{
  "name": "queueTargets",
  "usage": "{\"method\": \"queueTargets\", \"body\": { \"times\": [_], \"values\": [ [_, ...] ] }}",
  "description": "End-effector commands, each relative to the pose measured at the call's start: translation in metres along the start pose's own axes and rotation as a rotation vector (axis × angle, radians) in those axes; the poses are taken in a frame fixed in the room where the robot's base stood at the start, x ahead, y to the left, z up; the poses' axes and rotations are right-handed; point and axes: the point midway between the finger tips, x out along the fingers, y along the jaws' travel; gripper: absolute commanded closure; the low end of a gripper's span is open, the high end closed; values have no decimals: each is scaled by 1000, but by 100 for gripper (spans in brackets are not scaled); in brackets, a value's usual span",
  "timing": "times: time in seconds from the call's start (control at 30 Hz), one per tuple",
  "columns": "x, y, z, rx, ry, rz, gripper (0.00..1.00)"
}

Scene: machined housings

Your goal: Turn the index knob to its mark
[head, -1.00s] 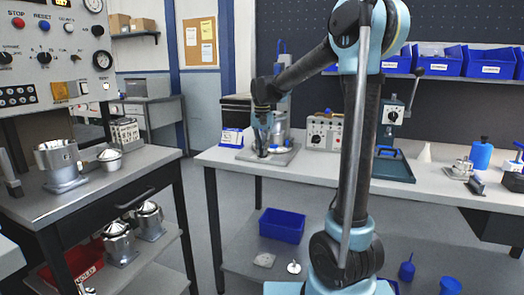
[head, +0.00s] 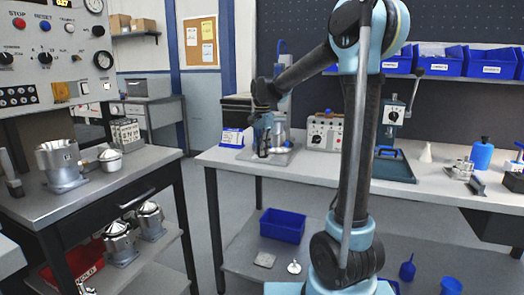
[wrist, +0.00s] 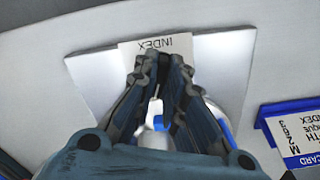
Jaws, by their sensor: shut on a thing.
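The index knob (wrist: 157,112) shows in the wrist view as a pale narrow piece between my fingers; most of it is hidden by them. It sits on a light square plate (wrist: 90,75) with a white label (wrist: 160,43) reading INDEX, upside down in this view. My gripper (wrist: 160,85) is shut on the knob, its two dark fingers on either side of it. In the head view, my gripper (head: 263,150) points down at the plate (head: 283,158) on the bench. I cannot make out the mark or the knob's pointer against it.
In the wrist view, a blue-edged card (wrist: 295,135) stands right of the plate. In the head view, a grey box with knobs (head: 326,133) and a blue tray (head: 394,166) stand to the right on the bench (head: 330,172). A cart with metal housings (head: 62,165) is at left.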

Motion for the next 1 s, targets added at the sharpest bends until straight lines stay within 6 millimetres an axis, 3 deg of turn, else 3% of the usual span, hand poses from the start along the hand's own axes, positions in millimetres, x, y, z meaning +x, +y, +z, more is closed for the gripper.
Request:
{"method": "queueTargets", "body": {
  "times": [0.37,0.4,0.43,0.77,1.0],
  "values": [
    [-1,-3,0,3,0,-5,100],
    [-1,-3,0,3,0,-5,85],
    [-1,-3,0,2,0,-5,81],
    [-1,-1,0,3,0,-2,81],
    [-24,-1,0,3,-1,-2,81]
  ]
}}
